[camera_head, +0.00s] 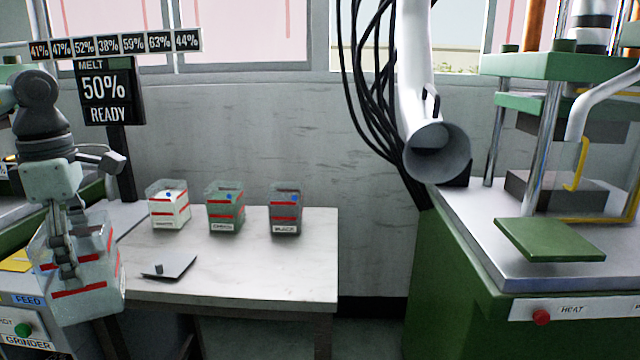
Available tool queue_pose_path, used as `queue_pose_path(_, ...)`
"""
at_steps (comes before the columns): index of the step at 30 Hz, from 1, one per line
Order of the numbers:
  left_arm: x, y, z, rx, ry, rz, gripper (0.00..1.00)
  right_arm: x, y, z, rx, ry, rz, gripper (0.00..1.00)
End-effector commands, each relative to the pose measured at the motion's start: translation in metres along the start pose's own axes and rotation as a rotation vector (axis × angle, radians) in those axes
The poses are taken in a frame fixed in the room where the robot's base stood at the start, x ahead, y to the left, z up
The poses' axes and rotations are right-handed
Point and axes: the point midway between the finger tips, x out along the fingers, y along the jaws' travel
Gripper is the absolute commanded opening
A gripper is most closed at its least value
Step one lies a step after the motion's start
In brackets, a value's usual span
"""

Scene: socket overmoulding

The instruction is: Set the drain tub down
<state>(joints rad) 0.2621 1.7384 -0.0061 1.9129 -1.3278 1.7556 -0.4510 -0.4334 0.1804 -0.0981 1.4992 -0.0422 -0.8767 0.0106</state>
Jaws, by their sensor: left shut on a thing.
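The drain tub (92,303) is a clear, pale tub with red lines around it, at the lower left of the head view. My left gripper (68,272) comes down from above and is shut on the tub's near wall. The tub is held in front of the grinder (27,346) and the left end of the white table (235,277). I cannot tell whether its base touches anything. My right gripper is not in view.
Three small labelled tubs, white (168,209), green (225,212) and black (286,213), stand along the table's back. The table's right front is clear. A green press (548,240) stands at right.

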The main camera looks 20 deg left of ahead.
Motion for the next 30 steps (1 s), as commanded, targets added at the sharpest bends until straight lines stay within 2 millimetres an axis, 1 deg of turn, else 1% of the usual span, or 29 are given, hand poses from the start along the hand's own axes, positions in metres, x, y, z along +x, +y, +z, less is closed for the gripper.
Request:
queue_pose_path(2,0.012,-0.002,0.004,0.066,-0.006,-0.004,0.49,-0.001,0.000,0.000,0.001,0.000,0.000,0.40)
queue_pose_path(5,0.021,-0.002,0.007,0.114,-0.006,-0.004,0.49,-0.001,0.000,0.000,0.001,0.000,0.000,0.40)
queue_pose_path(12,0.030,-0.003,0.010,0.186,-0.003,0.002,0.49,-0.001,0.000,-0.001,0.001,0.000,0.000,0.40)
queue_pose_path(14,0.038,-0.004,0.014,0.236,-0.001,0.001,0.49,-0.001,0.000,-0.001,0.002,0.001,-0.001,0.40)
queue_pose_path(17,0.058,-0.009,0.025,0.363,-0.002,-0.001,0.49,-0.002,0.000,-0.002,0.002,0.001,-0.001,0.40)
queue_pose_path(20,0.084,-0.017,0.046,0.562,-0.006,-0.002,0.49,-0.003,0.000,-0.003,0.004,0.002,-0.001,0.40)
queue_pose_path(23,0.108,-0.028,0.074,0.802,-0.008,0.000,0.49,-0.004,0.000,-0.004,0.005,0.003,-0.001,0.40)
queue_pose_path(24,0.118,-0.034,0.088,0.910,-0.008,0.001,0.49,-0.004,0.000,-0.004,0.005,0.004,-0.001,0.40)
queue_pose_path(26,0.130,-0.044,0.111,1.085,-0.010,0.003,0.49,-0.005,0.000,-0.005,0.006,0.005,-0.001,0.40)
queue_pose_path(27,0.137,-0.052,0.128,1.211,-0.009,0.004,0.49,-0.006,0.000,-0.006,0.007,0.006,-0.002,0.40)
queue_pose_path(29,0.146,-0.064,0.154,1.410,-0.007,0.006,0.49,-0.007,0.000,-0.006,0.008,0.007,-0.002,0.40)
queue_pose_path(30,0.151,-0.073,0.172,1.543,-0.006,0.007,0.49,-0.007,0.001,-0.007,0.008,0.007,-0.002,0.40)
